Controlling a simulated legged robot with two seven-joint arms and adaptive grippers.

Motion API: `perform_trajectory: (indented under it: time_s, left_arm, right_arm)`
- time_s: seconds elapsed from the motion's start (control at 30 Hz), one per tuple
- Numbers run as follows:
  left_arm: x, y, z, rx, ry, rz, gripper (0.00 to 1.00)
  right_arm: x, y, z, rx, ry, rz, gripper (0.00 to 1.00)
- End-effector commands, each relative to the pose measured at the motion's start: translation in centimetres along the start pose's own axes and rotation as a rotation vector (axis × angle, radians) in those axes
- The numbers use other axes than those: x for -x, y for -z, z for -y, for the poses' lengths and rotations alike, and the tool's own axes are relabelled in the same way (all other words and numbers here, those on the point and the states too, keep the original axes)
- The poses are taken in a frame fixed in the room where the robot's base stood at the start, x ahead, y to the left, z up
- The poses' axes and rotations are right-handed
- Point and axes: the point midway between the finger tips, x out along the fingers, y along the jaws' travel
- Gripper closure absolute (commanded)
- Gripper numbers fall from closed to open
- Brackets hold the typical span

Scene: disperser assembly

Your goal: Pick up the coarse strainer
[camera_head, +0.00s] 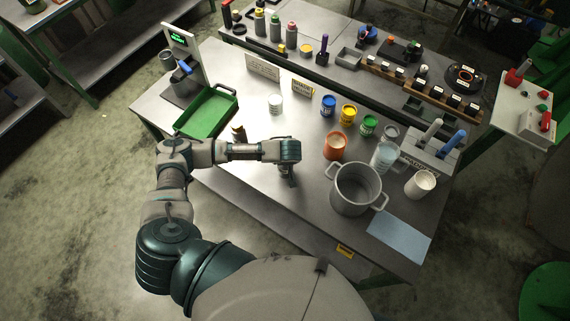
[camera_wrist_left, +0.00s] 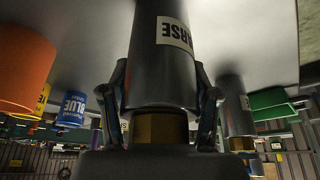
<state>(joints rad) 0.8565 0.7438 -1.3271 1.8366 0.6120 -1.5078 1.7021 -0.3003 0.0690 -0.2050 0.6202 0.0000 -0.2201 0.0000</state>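The coarse strainer (camera_wrist_left: 162,82) is a dark grey cylinder with a brass-coloured section at its near end and a white label ending in "ARSE". My left gripper (camera_wrist_left: 161,88) has one finger on each side of it, close along its walls. I cannot tell whether the fingers press on it. In the head view my left gripper (camera_head: 289,175) points down over the table, and the arm hides most of the strainer. A similar dark cylinder with a brass end (camera_wrist_left: 237,110) stands to the right in the wrist view. My right gripper is not in view.
The steel table (camera_head: 258,190) carries a green tray (camera_head: 207,112) at the left. An orange container (camera_head: 335,146), a large pot (camera_head: 357,188) and a white cup (camera_head: 420,184) stand to the right of my gripper. Several paint cans stand behind. The table's front edge is fairly clear.

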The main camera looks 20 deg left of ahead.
Motion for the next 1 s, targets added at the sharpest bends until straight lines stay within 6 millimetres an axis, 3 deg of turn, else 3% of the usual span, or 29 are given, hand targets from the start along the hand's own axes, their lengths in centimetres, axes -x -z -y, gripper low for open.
perform_trajectory:
  time_s: [0.03, 0.17, 0.57, 0.9, 1.0]
  left_arm:
    - [-0.1, -0.1, 0.0, -0.001, 0.0, 0.003, 0.69]
    - [-0.1, -0.1, 0.2, 0.0, -0.003, 0.005, 1.0]
    - [0.4, 0.2, 0.1, 0.001, -0.007, 0.001, 1.0]
    - [3.4, 1.4, 0.0, 0.002, -0.009, -0.001, 1.0]
    - [4.0, 0.1, 0.6, -0.002, -0.006, 0.003, 1.0]
  right_arm:
    - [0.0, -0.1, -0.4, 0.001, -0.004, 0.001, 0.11]
    - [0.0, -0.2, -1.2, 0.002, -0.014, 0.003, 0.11]
    - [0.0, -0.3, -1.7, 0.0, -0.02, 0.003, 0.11]
    - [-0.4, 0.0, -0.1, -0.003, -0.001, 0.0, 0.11]
    - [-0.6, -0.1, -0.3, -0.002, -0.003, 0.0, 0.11]
